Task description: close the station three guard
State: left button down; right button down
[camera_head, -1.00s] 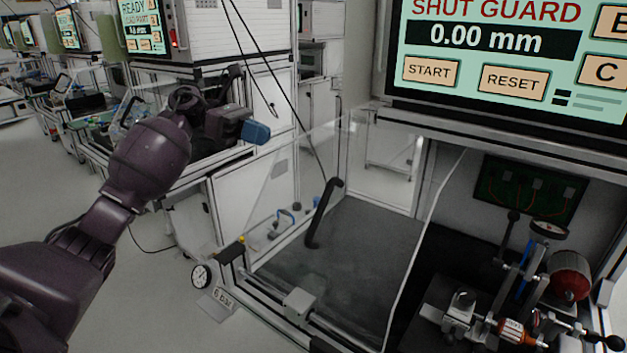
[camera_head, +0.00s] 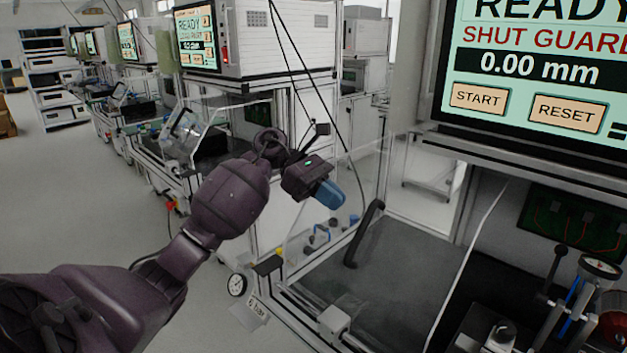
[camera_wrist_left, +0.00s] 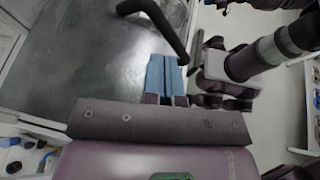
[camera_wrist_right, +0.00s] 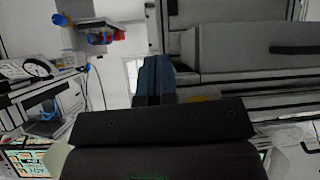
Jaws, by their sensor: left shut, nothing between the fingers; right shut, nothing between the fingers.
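The station's guard (camera_head: 400,262) is a clear panel with a black bent handle (camera_head: 364,235). It stands slid out to the left of the station's bay, so the bay at the right is uncovered. The screen (camera_head: 545,65) above reads READY, SHUT GUARD, 0.00 mm. My left gripper (camera_head: 331,194), with blue fingers, is shut and empty, up and left of the handle and apart from it. In the left wrist view the shut fingers (camera_wrist_left: 166,76) point toward the panel, with the handle (camera_wrist_left: 155,22) just beyond them. My right gripper (camera_wrist_right: 154,76) shows only in its wrist view, shut and empty.
A dial gauge and clamp fixture (camera_head: 590,285) stand in the bay at right. A pressure gauge (camera_head: 237,285) hangs at the frame's lower left. Another station (camera_head: 245,40) stands behind my left arm. Cables hang near the gripper. Open floor lies at left.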

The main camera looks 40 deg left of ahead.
pick_arm(q)
jog(key=shift+w+d+f+p, duration=0.1)
jog(key=shift+d+f+p, duration=0.05)
jog(key=shift+d, duration=0.9)
jog(key=shift+w+d+f+p, duration=0.1)
jog(key=shift+d+f+p, duration=0.05)
jog(key=shift+d, duration=0.9)
jog(key=shift+s, duration=0.1)
jog(key=s+d, duration=0.2)
jog(key=d, duration=3.3)
jog(key=shift+s+d, duration=0.15)
jog(key=shift+s, duration=0.25)
